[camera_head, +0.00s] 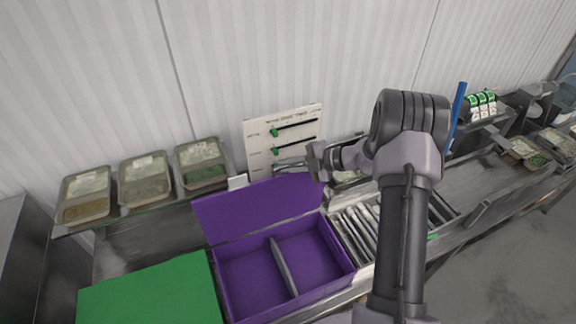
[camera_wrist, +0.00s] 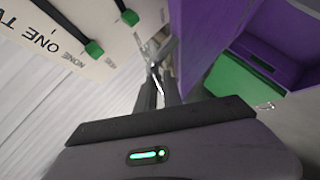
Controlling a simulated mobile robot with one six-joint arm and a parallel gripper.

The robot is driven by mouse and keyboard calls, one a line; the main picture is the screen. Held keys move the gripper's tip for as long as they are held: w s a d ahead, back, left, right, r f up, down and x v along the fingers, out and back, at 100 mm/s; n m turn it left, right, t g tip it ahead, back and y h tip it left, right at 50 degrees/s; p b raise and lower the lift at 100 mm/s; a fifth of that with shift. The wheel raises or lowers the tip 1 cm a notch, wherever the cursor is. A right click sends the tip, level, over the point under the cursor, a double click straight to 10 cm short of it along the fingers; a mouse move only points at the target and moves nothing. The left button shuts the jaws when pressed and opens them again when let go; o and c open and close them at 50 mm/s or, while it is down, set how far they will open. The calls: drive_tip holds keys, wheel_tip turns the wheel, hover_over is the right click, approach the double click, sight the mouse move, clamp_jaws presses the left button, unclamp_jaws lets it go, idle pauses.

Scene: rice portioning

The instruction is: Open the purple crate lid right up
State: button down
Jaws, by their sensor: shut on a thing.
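The purple crate (camera_head: 262,285) stands on the counter with its inside showing, split by a grey divider (camera_head: 284,266). Its purple lid (camera_head: 250,210) is raised at the back edge, tilted up and leaning back towards the wall. The lid also shows in the wrist view (camera_wrist: 204,40), right beside the fingers. My gripper (camera_head: 290,166) is at the lid's upper edge, with my arm coming in from the right. In the wrist view my gripper (camera_wrist: 157,78) is shut on a small greyish part at the lid's edge, partly hidden by the fingers.
A white board with green sliders (camera_head: 284,122) stands close behind the lid and gripper. Several food trays (camera_head: 145,180) sit on the shelf at left. A green surface (camera_head: 152,295) lies left of the crate, and rollers (camera_head: 357,237) lie right of it.

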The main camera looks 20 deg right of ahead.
drive_tip(key=c, duration=1.5)
unclamp_jaws()
drive_tip(key=shift+s, duration=0.1)
drive_tip(key=b+v, duration=0.2)
drive_tip(key=v, duration=1.5)
drive_tip(key=shift+s+d+r+b, duration=0.1)
drive_tip(key=shift+s+r+b, duration=0.1)
drive_tip(key=shift+b, duration=0.2)
drive_tip(key=shift+w, duration=0.1)
